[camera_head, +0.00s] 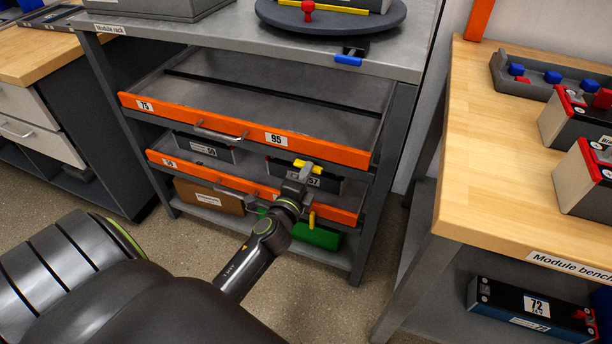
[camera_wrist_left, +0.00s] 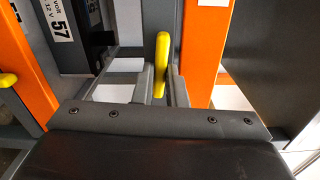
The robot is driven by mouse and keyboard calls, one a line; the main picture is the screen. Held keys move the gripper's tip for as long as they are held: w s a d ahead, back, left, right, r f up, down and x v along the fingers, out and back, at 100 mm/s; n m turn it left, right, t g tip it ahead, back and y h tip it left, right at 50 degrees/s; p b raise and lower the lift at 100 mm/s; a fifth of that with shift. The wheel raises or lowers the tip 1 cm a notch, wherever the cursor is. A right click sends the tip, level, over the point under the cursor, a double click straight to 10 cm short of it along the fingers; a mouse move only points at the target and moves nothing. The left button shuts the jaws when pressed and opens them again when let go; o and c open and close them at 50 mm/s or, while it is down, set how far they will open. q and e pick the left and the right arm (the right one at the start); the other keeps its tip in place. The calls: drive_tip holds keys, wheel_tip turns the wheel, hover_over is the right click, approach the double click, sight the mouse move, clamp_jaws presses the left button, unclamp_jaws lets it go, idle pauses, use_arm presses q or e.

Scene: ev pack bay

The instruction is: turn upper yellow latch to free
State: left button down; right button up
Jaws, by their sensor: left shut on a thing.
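The upper yellow latch (camera_head: 310,168) sits in front of the module marked 57, between the two orange drawer fronts. It lies roughly sideways across the rack. My left gripper (camera_head: 300,174) is at this latch, its fingers shut on it. In the left wrist view the yellow handle (camera_wrist_left: 161,55) stands between my two fingers (camera_wrist_left: 160,88). Part of the latch is hidden by the fingers. A second yellow latch (camera_head: 312,219) hangs upright at the lower orange front and shows at the left edge of the left wrist view (camera_wrist_left: 8,80). My right gripper is out of view.
The upper orange drawer front (camera_head: 240,130) is just above my gripper, and the lower orange front (camera_head: 235,181) is close below. A green item (camera_head: 318,236) lies on the bottom shelf. The module bench (camera_head: 470,150) stands to the right, with floor between.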

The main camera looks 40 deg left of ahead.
use_arm(q)
drive_tip(key=shift+f+n, duration=0.15)
drive_tip(key=shift+n, duration=0.35)
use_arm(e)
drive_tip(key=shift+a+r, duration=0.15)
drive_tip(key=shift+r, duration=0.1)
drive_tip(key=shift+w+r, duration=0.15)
use_arm(q)
drive_tip(key=c, duration=1.5)
unclamp_jaws()
drive_tip(key=shift+o, duration=0.2)
drive_tip(key=shift+s, duration=0.1)
